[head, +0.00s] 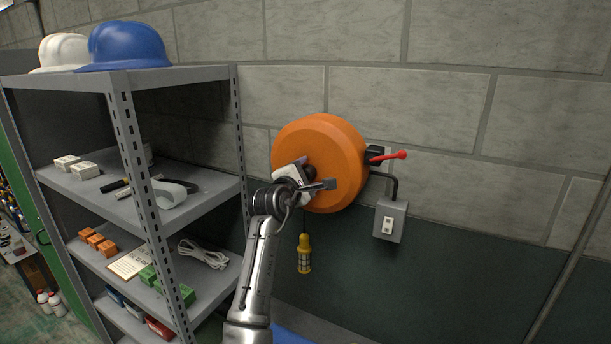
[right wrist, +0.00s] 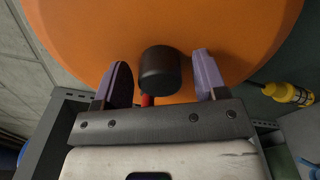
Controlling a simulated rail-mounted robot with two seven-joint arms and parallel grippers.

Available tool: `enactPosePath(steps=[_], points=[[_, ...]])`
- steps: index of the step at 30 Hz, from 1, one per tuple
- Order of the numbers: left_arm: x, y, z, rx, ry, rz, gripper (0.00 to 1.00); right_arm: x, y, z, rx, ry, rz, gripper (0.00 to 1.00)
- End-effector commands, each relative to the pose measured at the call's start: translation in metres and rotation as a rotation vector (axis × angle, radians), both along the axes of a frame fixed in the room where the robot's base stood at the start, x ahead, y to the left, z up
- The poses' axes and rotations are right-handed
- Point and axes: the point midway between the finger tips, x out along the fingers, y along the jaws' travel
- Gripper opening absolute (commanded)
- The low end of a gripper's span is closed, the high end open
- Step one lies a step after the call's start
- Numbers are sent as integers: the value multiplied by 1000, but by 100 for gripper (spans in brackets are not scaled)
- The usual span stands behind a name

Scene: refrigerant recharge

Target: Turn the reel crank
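The orange reel (head: 340,150) is a large round drum mounted on the block wall, and it fills the top of the right wrist view (right wrist: 230,25). A black cylindrical crank knob (right wrist: 160,72) stands out from the reel's face, with a bit of red (right wrist: 147,100) below it. My right gripper (head: 303,172) is at the front of the reel. Its two purplish fingers stand open on either side of the knob, with a visible gap on each side. In the head view the gripper hides most of the crank. My left gripper is not in view.
A red-handled lever (head: 388,157) sticks out right of the reel, above a grey switch box (head: 390,220). A yellow cord end (head: 304,254) hangs below the reel. A grey shelf unit (head: 190,212) with tools and parts stands close on the left.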

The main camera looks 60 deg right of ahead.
Motion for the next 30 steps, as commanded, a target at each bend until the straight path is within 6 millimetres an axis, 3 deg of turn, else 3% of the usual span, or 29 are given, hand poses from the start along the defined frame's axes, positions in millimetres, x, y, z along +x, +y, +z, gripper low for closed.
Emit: enactPosePath(steps=[14, 30], points=[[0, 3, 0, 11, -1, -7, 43, 0, 0, 0, 0, 0, 0, 19], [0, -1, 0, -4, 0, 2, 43, 1, 0, -1, 2, -15, 1, 18]])
